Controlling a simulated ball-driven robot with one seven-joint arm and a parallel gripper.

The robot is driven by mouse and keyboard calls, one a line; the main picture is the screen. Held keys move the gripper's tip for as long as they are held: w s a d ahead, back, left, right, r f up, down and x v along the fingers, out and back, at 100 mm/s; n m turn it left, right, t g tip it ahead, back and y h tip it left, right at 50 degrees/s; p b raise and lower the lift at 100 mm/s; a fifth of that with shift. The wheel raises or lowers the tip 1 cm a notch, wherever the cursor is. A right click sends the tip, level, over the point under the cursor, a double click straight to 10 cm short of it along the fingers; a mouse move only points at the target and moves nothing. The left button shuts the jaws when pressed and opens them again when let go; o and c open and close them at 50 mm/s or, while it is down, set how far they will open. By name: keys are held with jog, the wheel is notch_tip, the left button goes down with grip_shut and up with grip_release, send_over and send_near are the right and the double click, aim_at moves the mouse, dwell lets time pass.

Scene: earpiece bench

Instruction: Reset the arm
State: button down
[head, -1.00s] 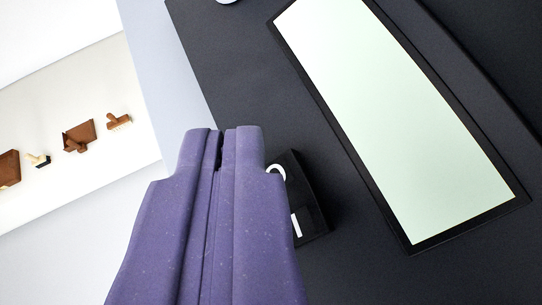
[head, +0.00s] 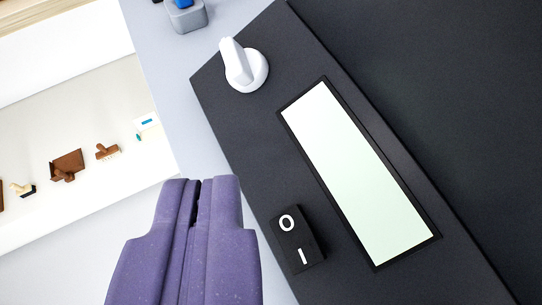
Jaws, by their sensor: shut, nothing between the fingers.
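My gripper (head: 197,183) is purple, with its two fingers pressed together and nothing between them. It shows at the bottom, left of centre, in the head view. Its tips appear to the left of a black rocker switch (head: 298,240) marked O and I. I cannot tell how far above the surface the tips are.
A dark panel (head: 240,125) carries the switch, a white knob (head: 242,66) and a pale green screen (head: 355,170). A grey block with a blue top (head: 187,16) sits at the top. Brushes and a brown dustpan (head: 67,165) lie on a white shelf at left.

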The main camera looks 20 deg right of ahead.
jog(key=w+a+r+n+h, duration=0.1)
jog(key=w+a+r, duration=0.1)
jog(key=w+r, duration=0.5)
jog(key=w+a+r+n+h, duration=0.1)
jog(key=w+a+r, duration=0.15)
jog(key=r, duration=0.75)
jog(key=w+a+r+t, duration=0.15)
jog(key=a+r, duration=0.45)
jog(key=r, duration=0.7)
jog(key=s+a+r+t+y, duration=0.1)
jog(key=s+a+r, duration=0.3)
jog(key=r, duration=0.4)
jog(key=s+a+r+n+t+y, duration=0.1)
jog(key=s+a+r+y, duration=0.1)
jog(key=a+r, duration=0.5)
jog(key=s+a+r+t+y, duration=0.1)
jog(key=s+a+r, duration=0.4)
jog(key=r, duration=0.4)
jog(key=shift+s+a+n+y+b, duration=0.3)
jog(key=shift+s+a+y, duration=0.05)
jog(key=shift+a+y, duration=0.05)
